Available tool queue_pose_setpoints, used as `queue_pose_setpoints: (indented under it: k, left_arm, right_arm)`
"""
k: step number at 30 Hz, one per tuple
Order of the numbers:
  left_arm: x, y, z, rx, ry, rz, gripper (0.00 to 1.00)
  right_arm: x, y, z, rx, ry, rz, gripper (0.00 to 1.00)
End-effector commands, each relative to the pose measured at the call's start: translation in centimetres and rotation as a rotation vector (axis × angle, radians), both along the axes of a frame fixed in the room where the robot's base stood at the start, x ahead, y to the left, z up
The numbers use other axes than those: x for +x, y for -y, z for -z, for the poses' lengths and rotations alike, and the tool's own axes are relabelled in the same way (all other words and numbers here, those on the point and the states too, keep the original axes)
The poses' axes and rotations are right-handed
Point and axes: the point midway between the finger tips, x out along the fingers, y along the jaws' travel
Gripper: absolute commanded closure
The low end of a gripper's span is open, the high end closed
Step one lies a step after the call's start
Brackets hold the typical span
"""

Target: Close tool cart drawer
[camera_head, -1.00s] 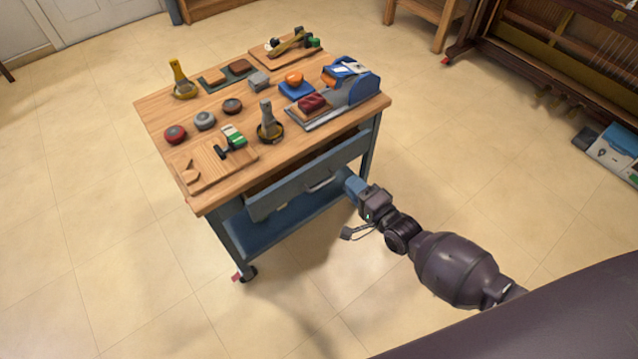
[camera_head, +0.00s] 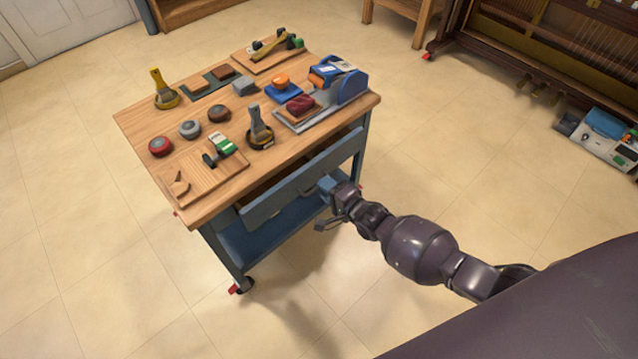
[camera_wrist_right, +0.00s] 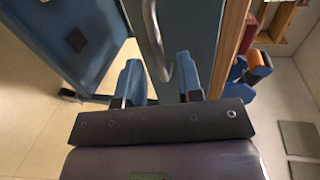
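The tool cart (camera_head: 213,206) has a wooden top and a blue-grey frame. Its drawer (camera_head: 267,208) is partly open, with a dark gap between its front and the top's edge. My right gripper (camera_head: 325,185) is at the right part of the drawer front, by the handle. In the right wrist view, its two blue fingers (camera_wrist_right: 161,84) are apart, and the silver handle (camera_wrist_right: 156,42) on the grey-blue drawer front (camera_wrist_right: 188,35) reaches down between them. I cannot tell whether they touch it. My left gripper is not in view.
The cart top holds tools, pucks and boards, including a blue-and-grey device (camera_head: 345,85) near its right edge. A lower blue shelf (camera_head: 245,240) lies under the drawer. An opened piano (camera_head: 530,45) stands at the back right.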

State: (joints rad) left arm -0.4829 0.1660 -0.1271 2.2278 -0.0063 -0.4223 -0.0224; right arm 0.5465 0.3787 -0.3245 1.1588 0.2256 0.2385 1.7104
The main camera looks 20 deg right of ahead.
Motion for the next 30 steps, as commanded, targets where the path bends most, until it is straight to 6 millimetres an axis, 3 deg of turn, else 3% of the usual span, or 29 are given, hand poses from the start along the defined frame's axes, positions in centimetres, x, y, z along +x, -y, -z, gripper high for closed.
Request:
queue_pose_setpoints:
  k: [7,18,25,30]
  left_arm:
    - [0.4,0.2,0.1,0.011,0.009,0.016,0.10]
    - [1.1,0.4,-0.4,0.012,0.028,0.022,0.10]
    - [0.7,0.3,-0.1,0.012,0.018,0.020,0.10]
    - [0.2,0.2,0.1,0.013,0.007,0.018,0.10]
  right_arm:
    - [2.0,-0.8,0.6,0.001,-0.001,0.000,0.66]
    - [2.4,-0.9,0.5,0.000,0.001,0.000,0.66]
    - [2.4,-0.9,0.5,0.000,0.001,0.000,1.00]
    - [2.4,-0.9,0.5,0.000,0.001,0.000,1.00]
